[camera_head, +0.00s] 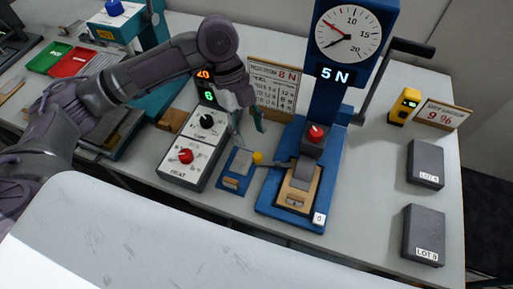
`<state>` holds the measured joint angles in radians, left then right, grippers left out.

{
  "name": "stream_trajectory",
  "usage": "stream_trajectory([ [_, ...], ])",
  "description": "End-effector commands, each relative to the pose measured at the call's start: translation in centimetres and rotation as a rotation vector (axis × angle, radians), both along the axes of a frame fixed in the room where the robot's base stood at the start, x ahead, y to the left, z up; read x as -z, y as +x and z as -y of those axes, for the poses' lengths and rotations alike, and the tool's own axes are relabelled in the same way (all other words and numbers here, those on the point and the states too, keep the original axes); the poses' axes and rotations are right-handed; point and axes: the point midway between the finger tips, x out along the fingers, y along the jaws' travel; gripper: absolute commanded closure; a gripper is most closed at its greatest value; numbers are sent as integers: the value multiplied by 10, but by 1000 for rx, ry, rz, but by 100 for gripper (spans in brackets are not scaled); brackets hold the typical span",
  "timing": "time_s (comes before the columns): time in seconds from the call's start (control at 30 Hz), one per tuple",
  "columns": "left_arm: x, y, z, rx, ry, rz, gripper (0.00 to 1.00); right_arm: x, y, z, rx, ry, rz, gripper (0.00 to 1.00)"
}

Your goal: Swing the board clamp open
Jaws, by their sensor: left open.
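What looks like the board clamp (239,160) is a small blue fixture in the middle of the bench. It has a grey plate, a yellow knob (257,157) at its right and a tan piece at its front. The grey plate looks lowered, but I cannot tell whether it is latched. My left gripper (249,129) comes in from the left and hangs above and behind the fixture. Its teal fingers are apart, point down and hold nothing. They appear clear of the knob. My right gripper is not in view.
A blue press (325,110) with a dial, a "5 N" display and a crank stands close right. A heat control box (188,155) is close left. A sign (272,88) stands behind. Dark LOT blocks (424,233) lie at the right. A pale surface fills the front.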

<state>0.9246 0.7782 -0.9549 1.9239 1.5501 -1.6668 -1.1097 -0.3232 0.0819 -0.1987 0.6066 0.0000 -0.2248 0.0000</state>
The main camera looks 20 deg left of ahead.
Motion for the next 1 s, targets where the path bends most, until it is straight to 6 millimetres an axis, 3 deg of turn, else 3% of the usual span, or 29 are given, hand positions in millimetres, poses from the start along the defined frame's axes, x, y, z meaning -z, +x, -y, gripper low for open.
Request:
stream_trajectory([
  [0.1, 24, -6, 9, 1, 1, -3, 49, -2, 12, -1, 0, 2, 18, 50],
  [0.3, 51, -12, 18, 0, 0, -1, 49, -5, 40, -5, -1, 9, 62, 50],
  [0.77, 63, -14, 22, 1, 0, 2, 49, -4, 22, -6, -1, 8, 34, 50],
  [1.0, 63, -14, 22, 0, 0, 1, 89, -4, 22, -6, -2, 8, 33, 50],
])
